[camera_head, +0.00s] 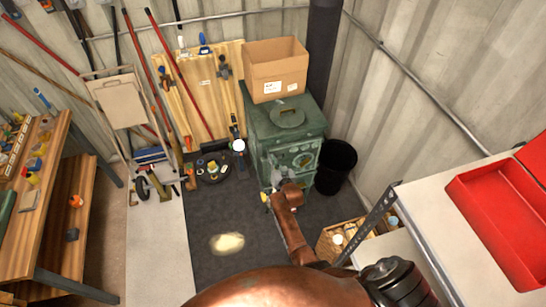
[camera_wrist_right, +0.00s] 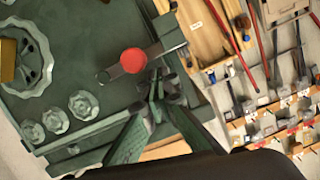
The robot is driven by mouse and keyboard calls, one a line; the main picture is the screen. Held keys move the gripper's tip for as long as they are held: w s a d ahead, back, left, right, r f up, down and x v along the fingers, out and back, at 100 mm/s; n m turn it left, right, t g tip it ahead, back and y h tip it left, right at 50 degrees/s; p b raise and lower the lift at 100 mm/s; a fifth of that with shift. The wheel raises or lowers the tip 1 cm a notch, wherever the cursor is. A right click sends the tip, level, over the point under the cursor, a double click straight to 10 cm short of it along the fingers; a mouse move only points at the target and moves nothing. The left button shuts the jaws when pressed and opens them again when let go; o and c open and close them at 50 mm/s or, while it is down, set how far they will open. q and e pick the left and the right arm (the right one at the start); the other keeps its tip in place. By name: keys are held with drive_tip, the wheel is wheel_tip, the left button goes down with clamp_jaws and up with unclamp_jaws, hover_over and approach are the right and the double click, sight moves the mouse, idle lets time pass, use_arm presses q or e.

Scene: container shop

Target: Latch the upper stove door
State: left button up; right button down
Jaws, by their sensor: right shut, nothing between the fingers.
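The green stove (camera_head: 287,132) stands against the back wall in the head view, its front facing me. In the right wrist view its green front (camera_wrist_right: 85,40) fills the upper left, with a large round fitting (camera_wrist_right: 27,62) and several small round ones. A latch handle with a red knob (camera_wrist_right: 133,61) lies across the door's edge. My right gripper (camera_wrist_right: 157,78) is shut and empty, its fingertips just beside the red knob; I cannot tell whether they touch. In the head view my right wrist hides part of the stove's lower front. My left gripper is not in view.
A cardboard box (camera_head: 275,67) sits on the stove. A white counter with a red tray (camera_head: 500,225) is at right. A wooden workbench (camera_head: 45,185) is at left.

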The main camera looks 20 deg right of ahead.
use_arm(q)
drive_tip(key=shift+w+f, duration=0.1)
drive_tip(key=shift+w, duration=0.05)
use_arm(e)
drive_tip(key=shift+a+f, duration=0.2)
drive_tip(key=shift+f, duration=0.2)
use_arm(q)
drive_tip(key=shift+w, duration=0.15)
use_arm(e)
drive_tip(key=shift+f, duration=0.2)
wheel_tip(320, 180, up, 5)
drive_tip(key=p, duration=0.3)
drive_tip(key=shift+w+f+p, duration=0.1)
drive_tip(key=shift+f+p, duration=0.1)
drive_tip(key=shift+p, duration=0.1)
drive_tip(key=p, duration=0.8)
approach(269, 150)
drive_tip(key=s, duration=0.3)
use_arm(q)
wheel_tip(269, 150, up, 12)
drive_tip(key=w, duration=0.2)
use_arm(e)
drive_tip(key=shift+s+a+r, duration=0.2)
drive_tip(key=shift+a+r, duration=0.05)
drive_tip(key=shift+a, duration=0.25)
